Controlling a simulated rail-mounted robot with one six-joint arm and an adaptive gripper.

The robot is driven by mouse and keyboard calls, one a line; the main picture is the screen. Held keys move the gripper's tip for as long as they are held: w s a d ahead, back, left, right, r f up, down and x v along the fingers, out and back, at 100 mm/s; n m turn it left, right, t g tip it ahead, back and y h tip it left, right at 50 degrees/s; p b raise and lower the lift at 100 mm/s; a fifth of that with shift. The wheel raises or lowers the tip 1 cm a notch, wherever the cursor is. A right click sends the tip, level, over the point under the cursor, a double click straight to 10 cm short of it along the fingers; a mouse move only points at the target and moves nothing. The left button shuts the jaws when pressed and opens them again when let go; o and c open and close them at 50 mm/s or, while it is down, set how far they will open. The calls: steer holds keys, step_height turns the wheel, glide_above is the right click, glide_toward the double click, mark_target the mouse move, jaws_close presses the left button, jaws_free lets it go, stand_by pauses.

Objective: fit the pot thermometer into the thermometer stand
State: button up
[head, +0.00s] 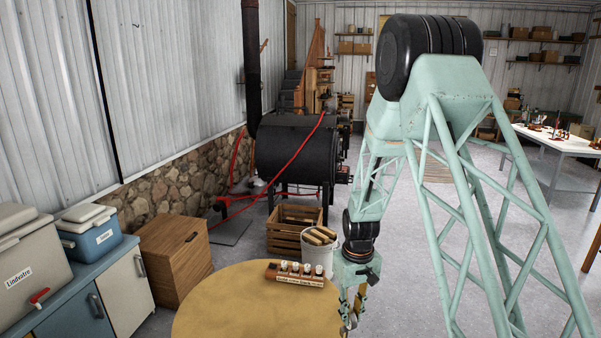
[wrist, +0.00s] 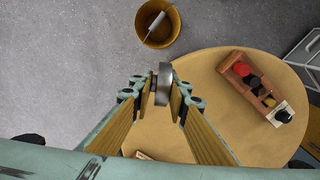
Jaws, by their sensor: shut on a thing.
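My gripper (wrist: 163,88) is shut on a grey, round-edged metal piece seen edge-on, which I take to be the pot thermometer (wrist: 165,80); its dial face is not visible. In the head view my gripper (head: 353,308) hangs at the right edge of the round table, and the held piece is too small to make out. A wooden rack, apparently the thermometer stand (head: 291,282), lies on the table to the left of my gripper. It bears several white-topped pieces and a label. In the wrist view the rack (wrist: 235,67) is at the right, apart from my gripper, with red, black and yellow pieces.
The round yellow table (head: 225,305) is largely bare. A white bucket of wood pieces (head: 311,258) and a slatted crate (head: 286,242) stand behind it. An open bucket (wrist: 145,32) is on the floor beyond the table in the wrist view. A black barrel stove (head: 290,150) stands farther back.

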steer(key=s+d+f+m+b, duration=0.1)
steer(key=s+d+f+m, duration=0.1)
steer(key=s+d+m, duration=0.1)
steer(key=shift+s+d+f+m, duration=0.15)
steer(key=shift+s+d+m, duration=0.3)
steer(key=shift+d, duration=0.55)
